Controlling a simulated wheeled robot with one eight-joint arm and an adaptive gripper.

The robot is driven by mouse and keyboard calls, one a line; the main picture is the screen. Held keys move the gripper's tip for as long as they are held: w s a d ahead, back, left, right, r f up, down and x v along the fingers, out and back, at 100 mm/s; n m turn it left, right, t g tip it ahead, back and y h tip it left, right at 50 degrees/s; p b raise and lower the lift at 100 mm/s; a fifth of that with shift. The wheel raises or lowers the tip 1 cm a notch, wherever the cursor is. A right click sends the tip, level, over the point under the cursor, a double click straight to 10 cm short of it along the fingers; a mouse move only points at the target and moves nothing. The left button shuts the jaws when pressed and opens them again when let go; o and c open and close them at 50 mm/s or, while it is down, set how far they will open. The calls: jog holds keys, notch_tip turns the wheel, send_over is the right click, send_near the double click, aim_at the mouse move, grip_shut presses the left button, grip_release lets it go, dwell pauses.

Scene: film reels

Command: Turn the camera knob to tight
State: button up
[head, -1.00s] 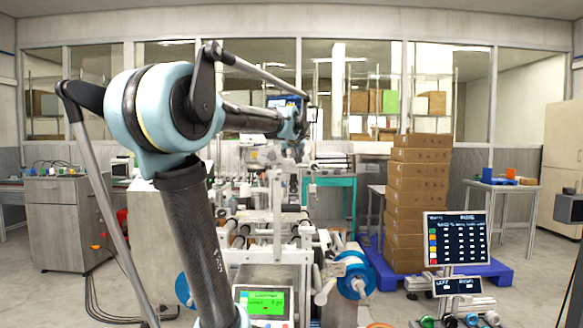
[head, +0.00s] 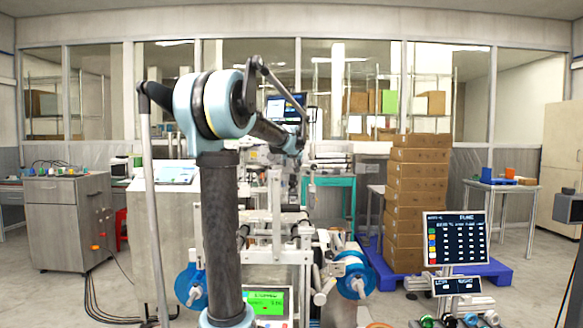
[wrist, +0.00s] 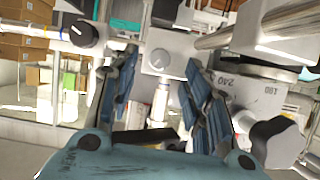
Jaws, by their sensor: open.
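My gripper (wrist: 163,75) is open in the wrist view, with blue ribbed fingers apart and nothing between the tips. Another dark knob with a light pointer mark (wrist: 82,33) is on a grey block at the upper left. A larger dark knob (wrist: 275,142) is at the right, by a face printed "240" and "180". I cannot tell which is the camera knob or read its setting. In the head view my arm hides detail around the gripper.
The film machine (head: 277,215) stands in the middle, with blue reels (head: 192,286) at its sides and a green-screened panel (head: 266,302) in front. Stacked cartons (head: 418,185) and a dark display (head: 455,238) are at the right. Metal bars (wrist: 262,28) crowd the wrist view's right.

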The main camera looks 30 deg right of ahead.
aim_at(292, 164)
jog(key=shift+x, duration=2.2)
